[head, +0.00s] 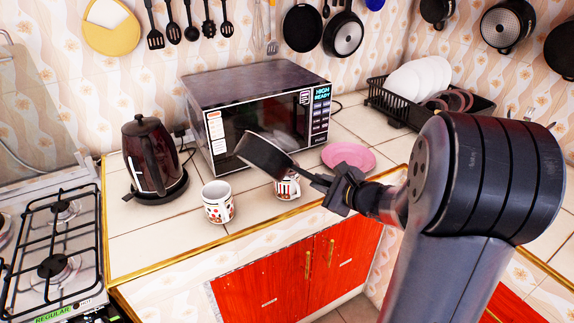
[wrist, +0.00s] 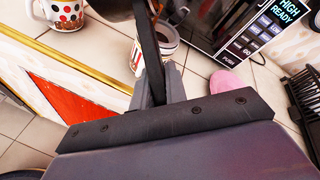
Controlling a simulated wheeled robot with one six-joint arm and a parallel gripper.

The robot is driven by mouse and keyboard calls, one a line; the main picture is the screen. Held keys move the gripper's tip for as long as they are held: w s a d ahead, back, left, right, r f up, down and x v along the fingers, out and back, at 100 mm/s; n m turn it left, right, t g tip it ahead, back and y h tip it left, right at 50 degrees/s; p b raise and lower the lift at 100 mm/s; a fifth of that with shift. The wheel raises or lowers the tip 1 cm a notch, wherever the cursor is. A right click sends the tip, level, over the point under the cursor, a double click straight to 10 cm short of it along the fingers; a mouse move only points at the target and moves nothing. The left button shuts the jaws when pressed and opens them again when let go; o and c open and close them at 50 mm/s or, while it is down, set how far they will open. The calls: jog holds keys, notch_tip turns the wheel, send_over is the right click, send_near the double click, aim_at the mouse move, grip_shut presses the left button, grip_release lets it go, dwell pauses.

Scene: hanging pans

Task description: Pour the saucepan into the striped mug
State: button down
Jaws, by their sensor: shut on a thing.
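My gripper (head: 338,188) is shut on the handle of the dark saucepan (head: 265,155) and holds it above the counter. The pan is tilted, with its bowl to the left of the gripper. The striped mug (head: 289,188) stands on the counter below the pan and handle, partly hidden by them in the head view. In the wrist view, the striped mug (wrist: 166,36) shows just behind the handle, and the saucepan (wrist: 108,8) is cut off by the top edge. The pan's contents cannot be seen.
A dotted mug (head: 218,204) stands left of the striped one, near the counter's front edge. A kettle (head: 148,158) and microwave (head: 258,108) stand behind. A pink plate (head: 348,156) lies to the right, before a dish rack (head: 388,103). A gas stove (head: 55,240) is at far left.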

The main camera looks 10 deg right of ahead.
jog(key=shift+f+m+g+p, duration=0.35)
jog(key=shift+f+p, duration=0.2)
jog(key=shift+p, duration=0.6)
dwell(0.8)
jog(key=shift+f+m+y+p, duration=0.15)
jog(key=shift+m+y+p, duration=0.25)
jog(key=shift+p, duration=0.55)
jog(key=shift+s+a+m+g+p, duration=0.1)
jog(key=shift+m+g+p, duration=0.2)
jog(key=shift+p, duration=1.35)
